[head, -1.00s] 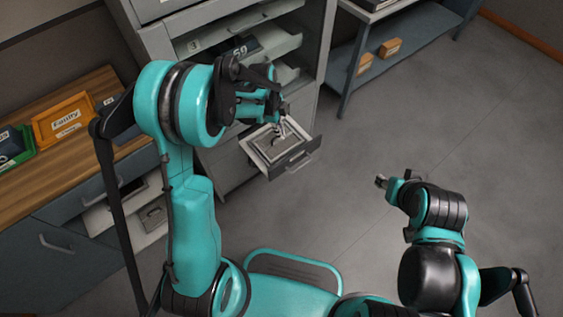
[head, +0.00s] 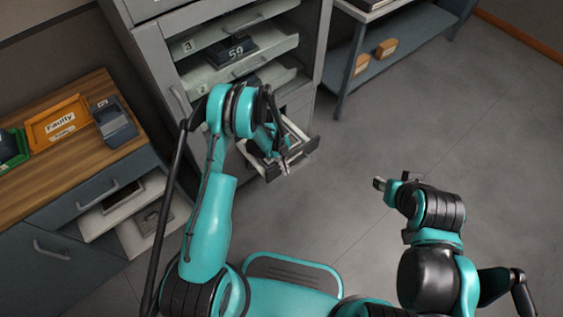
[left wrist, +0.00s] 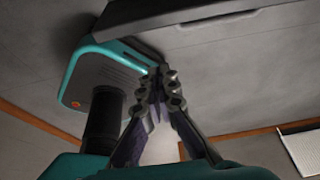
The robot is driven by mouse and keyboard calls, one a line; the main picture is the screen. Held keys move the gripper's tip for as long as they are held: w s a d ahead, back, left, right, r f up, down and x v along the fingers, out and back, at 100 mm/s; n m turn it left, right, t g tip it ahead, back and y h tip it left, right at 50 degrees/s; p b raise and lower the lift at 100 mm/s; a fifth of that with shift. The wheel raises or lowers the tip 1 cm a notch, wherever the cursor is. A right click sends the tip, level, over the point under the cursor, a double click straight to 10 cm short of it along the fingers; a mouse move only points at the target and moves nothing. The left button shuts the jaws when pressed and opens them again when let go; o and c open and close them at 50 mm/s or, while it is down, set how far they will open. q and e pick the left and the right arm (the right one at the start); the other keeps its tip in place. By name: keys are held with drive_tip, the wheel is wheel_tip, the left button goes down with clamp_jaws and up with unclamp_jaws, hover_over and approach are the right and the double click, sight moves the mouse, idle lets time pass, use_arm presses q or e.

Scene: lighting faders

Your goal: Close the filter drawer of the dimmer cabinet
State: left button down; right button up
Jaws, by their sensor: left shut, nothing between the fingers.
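The grey dimmer cabinet (head: 153,55) stands at the top of the head view. Its low filter drawer (head: 301,146) is pulled out towards me, with grey contents partly hidden by my left arm. My left gripper (head: 286,170) is shut and empty, pointing down at the drawer's front. I cannot tell whether it touches it. In the left wrist view its fingertips (left wrist: 161,85) meet below a grey panel with a slot-like grip, which looks like the drawer front (left wrist: 210,25). My right gripper (head: 380,183) hangs over clear floor, away from the cabinet; its fingers are too small to read.
Higher cabinet shelves are also out, one holding a dark unit marked 59 (head: 230,51). A wooden-topped bench (head: 60,177) with an orange Faulty tray (head: 58,121) and open drawers stands left. A blue shelf rack (head: 400,50) is at upper right. The floor on the right is free.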

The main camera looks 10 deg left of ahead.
use_arm(q)
drive_tip(key=shift+w+a+f+b, duration=0.45)
drive_tip(key=shift+w+a+f, duration=0.1)
drive_tip(key=shift+a, duration=0.1)
drive_tip(key=shift+w+a+f+b, duration=0.4)
drive_tip(key=shift+w+a+b, duration=0.1)
drive_tip(key=shift+a, duration=0.15)
drive_tip(key=w+a, duration=0.1)
drive_tip(key=a, duration=0.1)
drive_tip(key=w+a, duration=0.1)
drive_tip(key=w, duration=0.1)
drive_tip(key=shift+a, duration=0.35)
drive_tip(key=shift+s, duration=0.1)
